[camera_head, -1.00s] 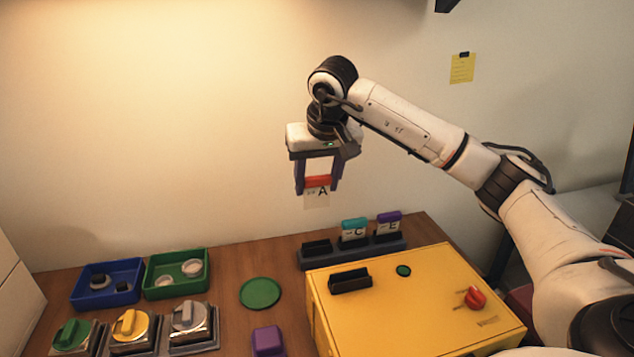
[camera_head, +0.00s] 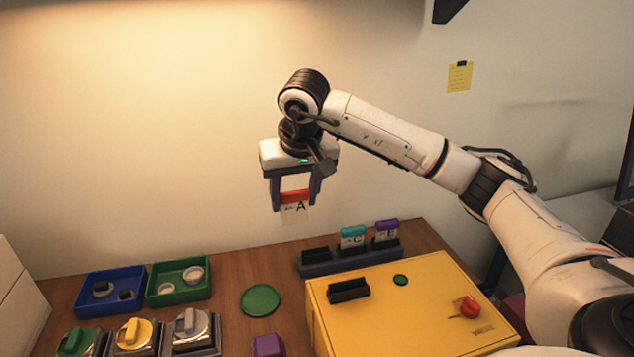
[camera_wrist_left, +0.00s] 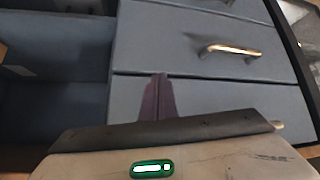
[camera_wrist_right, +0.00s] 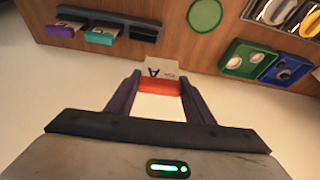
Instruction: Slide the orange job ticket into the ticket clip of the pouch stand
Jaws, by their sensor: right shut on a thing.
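The orange job ticket (camera_head: 295,197) has an orange band and a white card marked A. My right gripper (camera_head: 296,203) is shut on it and holds it upright in the air, near the wall and left of the dark slotted rack. The ticket also shows between the fingers in the right wrist view (camera_wrist_right: 160,86). The rack (camera_head: 316,268) has an empty left slot and holds a teal C ticket (camera_head: 352,238) and a purple E ticket (camera_head: 387,231). I cannot identify the pouch stand for sure. My left gripper (camera_wrist_left: 157,97) is shut, seen only in the left wrist view.
A yellow box (camera_head: 400,315) bears an empty black slotted holder (camera_head: 349,290) and a red knob (camera_head: 469,307). A green disc (camera_head: 260,300), blue bin (camera_head: 82,297) and green bin (camera_head: 151,292) lie left. Below my left gripper are grey drawers (camera_wrist_left: 200,45).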

